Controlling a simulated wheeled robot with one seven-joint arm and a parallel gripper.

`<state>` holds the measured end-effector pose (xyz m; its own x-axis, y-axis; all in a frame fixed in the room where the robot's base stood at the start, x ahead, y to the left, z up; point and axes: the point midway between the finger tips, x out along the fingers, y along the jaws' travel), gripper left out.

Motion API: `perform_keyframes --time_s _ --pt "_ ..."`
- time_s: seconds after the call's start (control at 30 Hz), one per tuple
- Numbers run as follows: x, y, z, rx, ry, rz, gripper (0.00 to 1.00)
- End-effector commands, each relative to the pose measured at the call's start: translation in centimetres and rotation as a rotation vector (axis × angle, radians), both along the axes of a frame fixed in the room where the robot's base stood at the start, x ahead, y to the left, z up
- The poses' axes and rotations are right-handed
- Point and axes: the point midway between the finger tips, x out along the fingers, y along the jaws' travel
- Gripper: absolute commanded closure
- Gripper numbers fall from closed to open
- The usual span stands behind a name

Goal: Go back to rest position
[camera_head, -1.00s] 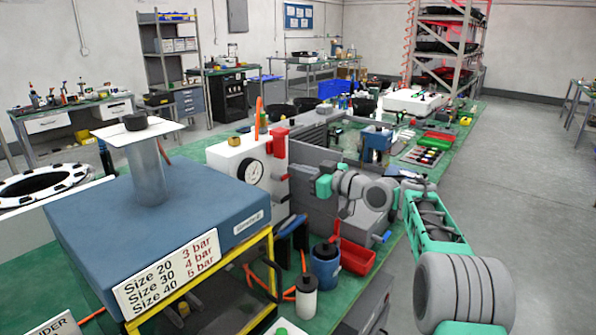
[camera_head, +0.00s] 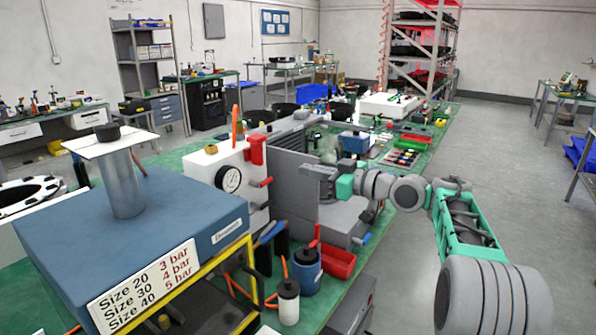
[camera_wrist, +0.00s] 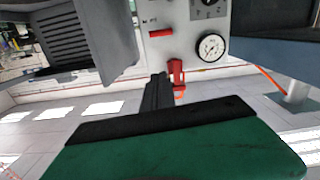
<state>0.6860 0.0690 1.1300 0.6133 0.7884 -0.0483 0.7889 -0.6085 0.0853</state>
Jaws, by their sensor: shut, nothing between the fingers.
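My gripper (camera_head: 318,173) is at the end of my arm, in front of the grey upright plate of the grey machine (camera_head: 292,180). It points left, toward the white panel with the gauge (camera_head: 229,179). Its fingers are together with nothing between them. In the wrist view the dark fingers (camera_wrist: 158,90) show beyond the green wrist part, and the gauge panel (camera_wrist: 195,40) appears upside down beyond them. I see no gap between the fingers and the red lever (camera_wrist: 176,75) in that view, but cannot tell whether they touch.
A blue block with a pressure sign (camera_head: 143,285) and yellow frame stands at the lower left. A red bin (camera_head: 338,262), a blue container (camera_head: 306,270) and a white bottle (camera_head: 288,303) stand below my gripper. The floor (camera_head: 520,180) at right is open.

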Motion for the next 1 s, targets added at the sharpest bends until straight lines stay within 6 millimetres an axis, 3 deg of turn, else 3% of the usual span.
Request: perform_keyframes --time_s 0.33,0.43,0.5,0.57,0.67,0.8,0.9,1.0 --pt "-0.1 0.2 0.2 -0.013 0.018 -0.011 1.0" --pt "-0.8 1.4 -0.1 -0.078 0.11 -0.067 1.0" --pt "-2.3 2.2 -1.0 -0.153 0.231 -0.142 1.0" --pt "-4.7 2.2 -2.6 -0.224 0.362 -0.227 1.0" --pt "-10.9 1.0 -6.1 -0.331 0.594 -0.383 1.0" --pt "-21.8 -2.4 -11.2 -0.437 0.894 -0.599 1.0" --pt "-28.2 -4.6 -13.8 -0.478 1.047 -0.719 1.0" --pt "-32.3 -6.1 -15.6 -0.497 1.141 -0.797 1.0"
